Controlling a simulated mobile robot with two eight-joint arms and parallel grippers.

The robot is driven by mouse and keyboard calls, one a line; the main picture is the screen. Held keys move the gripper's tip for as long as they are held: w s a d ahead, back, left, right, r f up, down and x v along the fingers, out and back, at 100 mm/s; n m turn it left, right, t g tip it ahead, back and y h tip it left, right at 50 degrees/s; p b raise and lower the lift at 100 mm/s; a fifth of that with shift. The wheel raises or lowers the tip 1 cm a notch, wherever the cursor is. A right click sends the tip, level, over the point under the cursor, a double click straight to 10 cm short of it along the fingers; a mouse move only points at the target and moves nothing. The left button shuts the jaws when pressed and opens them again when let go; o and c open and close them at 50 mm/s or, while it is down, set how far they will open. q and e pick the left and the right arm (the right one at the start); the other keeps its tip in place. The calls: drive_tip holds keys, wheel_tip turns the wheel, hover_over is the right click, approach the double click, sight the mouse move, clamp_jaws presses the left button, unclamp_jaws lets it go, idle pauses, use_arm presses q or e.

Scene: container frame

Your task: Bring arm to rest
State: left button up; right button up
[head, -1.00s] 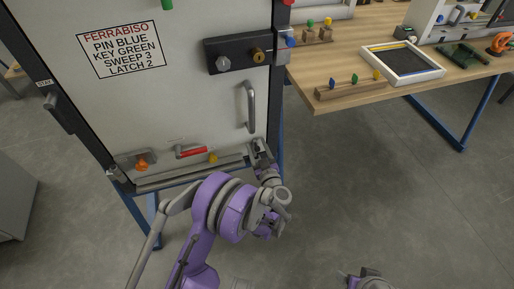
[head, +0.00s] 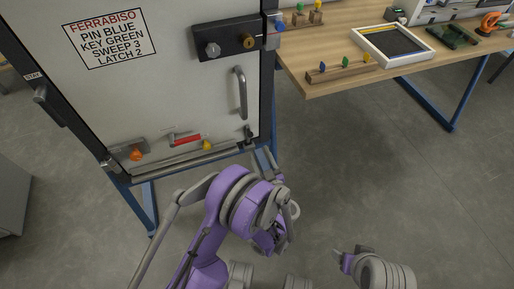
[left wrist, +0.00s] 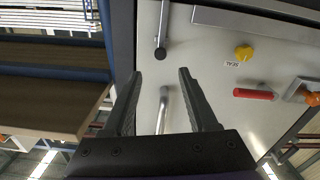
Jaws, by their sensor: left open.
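My left arm comes in from the bottom of the head view, with its purple elbow in front of the panel door (head: 180,95). My left gripper (head: 266,162) is partly hidden behind the forearm, just below the door's lower right corner. In the left wrist view the same gripper (left wrist: 159,74) is open. Nothing is between its fingers, and the door face with its grey handle (left wrist: 163,105) lies beyond them. Part of my right arm shows at the bottom right of the head view; its gripper cannot be made out.
The door carries a black lock plate (head: 224,38), a grey handle (head: 240,93), a red-gripped lever (head: 185,139) and an orange knob (head: 135,155). A wooden table (head: 320,85) with a white-framed tray (head: 410,53) stands right. The floor (head: 360,165) below is clear.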

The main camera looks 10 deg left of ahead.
idle(0.5)
use_arm(q)
drive_tip(key=w+d+r+m+t+h, duration=0.1)
drive_tip(key=d+r+m+h, duration=0.1)
drive_tip(key=r+m+h, duration=0.35)
drive_tip(key=d+r+m+t+h, duration=0.1)
drive_tip(key=d+r+m+h, duration=0.2)
drive_tip(key=r+h, duration=0.5)
drive_tip(key=s+a+f+g+y, duration=0.1)
drive_tip(key=s+a+g, duration=0.3)
drive_tip(key=s, duration=0.6)
drive_tip(key=s+a+f+g+y+p, duration=0.1)
drive_tip(key=s+a+f+g, duration=0.2)
drive_tip(key=s, duration=0.7)
drive_tip(key=s+a+g+y, duration=0.2)
drive_tip(key=s+a+g, duration=0.3)
drive_tip(key=s, duration=0.5)
wheel_tip(320, 180, up, 23)
drive_tip(key=w+d+p, duration=0.1)
drive_tip(key=p, duration=1.9)
drive_tip(key=shift+w, duration=0.3)
use_arm(e)
wheel_tip(320, 180, up, 25)
drive_tip(key=w+t, duration=0.1)
drive_tip(key=shift+w+f, duration=0.15)
drive_tip(key=shift+f, duration=0.05)
